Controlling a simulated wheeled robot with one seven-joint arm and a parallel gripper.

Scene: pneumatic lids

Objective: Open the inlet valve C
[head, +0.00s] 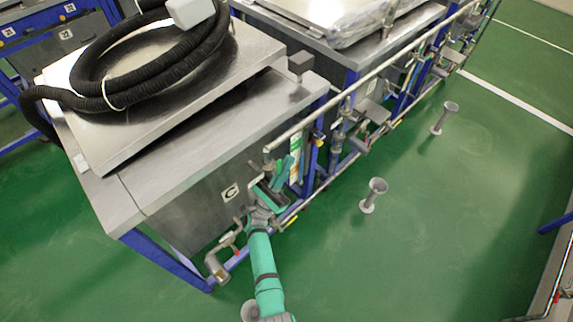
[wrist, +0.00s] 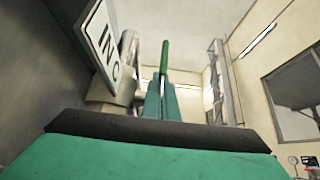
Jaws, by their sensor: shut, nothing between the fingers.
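The bench marked C (head: 230,193) is a steel tank with a blue frame. In the wrist view a white plate lettered "INC" (wrist: 106,45) is at the upper left. A grey pipe fitting (wrist: 125,75) stands beside it. A slim green bar (wrist: 164,58), which looks like the valve lever, rises just above my fingertips in the picture; I cannot tell whether they touch it. My gripper (head: 284,168) is at the pipework on the bench's side. In the wrist view its teal fingers (wrist: 160,88) are together and empty. My gripper hides much of the valve in the head view.
A long grey rail (head: 370,78) runs along the benches above the pipework. A black hose (head: 150,75) lies coiled on the lid. Grey pedestals (head: 373,195) stand on the green floor (head: 440,220), which is otherwise open at the right.

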